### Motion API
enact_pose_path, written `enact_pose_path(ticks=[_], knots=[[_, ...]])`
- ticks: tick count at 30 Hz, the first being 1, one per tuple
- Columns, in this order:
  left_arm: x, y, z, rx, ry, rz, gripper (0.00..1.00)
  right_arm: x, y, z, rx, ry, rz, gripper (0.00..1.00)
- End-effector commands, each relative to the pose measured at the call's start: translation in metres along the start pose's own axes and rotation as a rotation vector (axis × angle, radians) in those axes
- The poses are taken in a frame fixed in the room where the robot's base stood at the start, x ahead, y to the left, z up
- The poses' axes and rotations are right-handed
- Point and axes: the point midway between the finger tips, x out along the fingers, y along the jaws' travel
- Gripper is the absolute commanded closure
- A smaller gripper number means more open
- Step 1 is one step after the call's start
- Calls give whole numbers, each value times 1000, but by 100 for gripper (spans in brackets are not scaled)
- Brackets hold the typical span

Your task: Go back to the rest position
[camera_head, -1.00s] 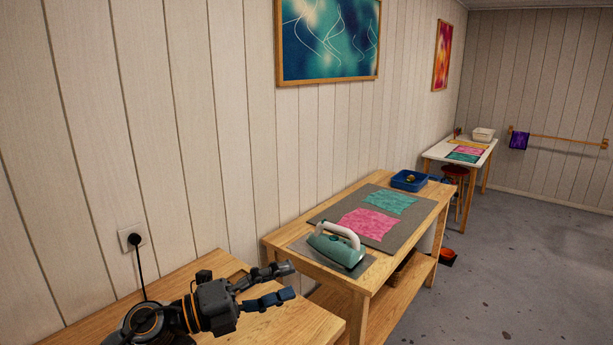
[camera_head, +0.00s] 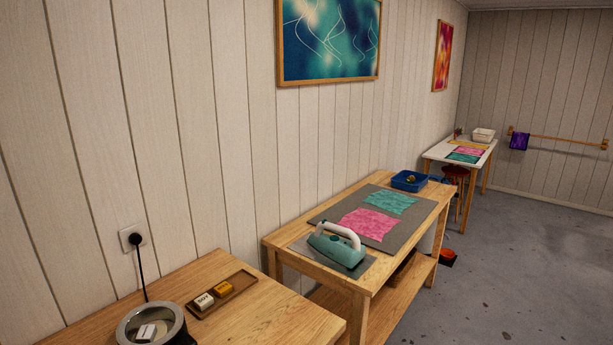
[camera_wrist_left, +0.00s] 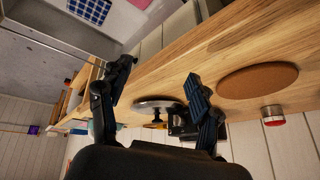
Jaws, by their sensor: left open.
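My left gripper (camera_wrist_left: 162,92) shows in the left wrist view with its two dark fingers spread wide apart. Nothing is held between them. Behind the fingers a wooden table top (camera_wrist_left: 222,50) slants across the view, with a silvery round item partly hidden by the fingers. The head view shows neither gripper. My right gripper is not in view.
In the head view a round metal pot (camera_head: 127,325) and a brown tray with small blocks (camera_head: 224,294) stand on the near table. An iron (camera_head: 338,246) rests on the middle table. A cork disc (camera_wrist_left: 258,80) and red-lidded jar (camera_wrist_left: 272,115) show in the wrist view.

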Motion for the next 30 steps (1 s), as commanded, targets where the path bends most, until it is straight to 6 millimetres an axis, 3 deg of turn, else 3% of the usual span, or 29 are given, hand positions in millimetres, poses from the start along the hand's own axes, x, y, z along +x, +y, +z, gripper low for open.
enact_pose_path(ticks=[1,5,6,14,20,23,27,30], knots=[[-4,5,17,-16,-53,24,37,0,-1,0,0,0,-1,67],[-17,18,54,-44,-178,81,37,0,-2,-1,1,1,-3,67],[-9,20,61,-46,-198,88,37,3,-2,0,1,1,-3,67],[72,30,87,-39,-219,89,37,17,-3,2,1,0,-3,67],[148,42,127,-33,-249,94,37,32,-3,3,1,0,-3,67],[197,50,162,-29,-268,98,37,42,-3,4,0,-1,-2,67],[262,62,225,-22,-301,103,37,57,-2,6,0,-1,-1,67],[298,70,274,-16,-323,107,37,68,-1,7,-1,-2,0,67]])
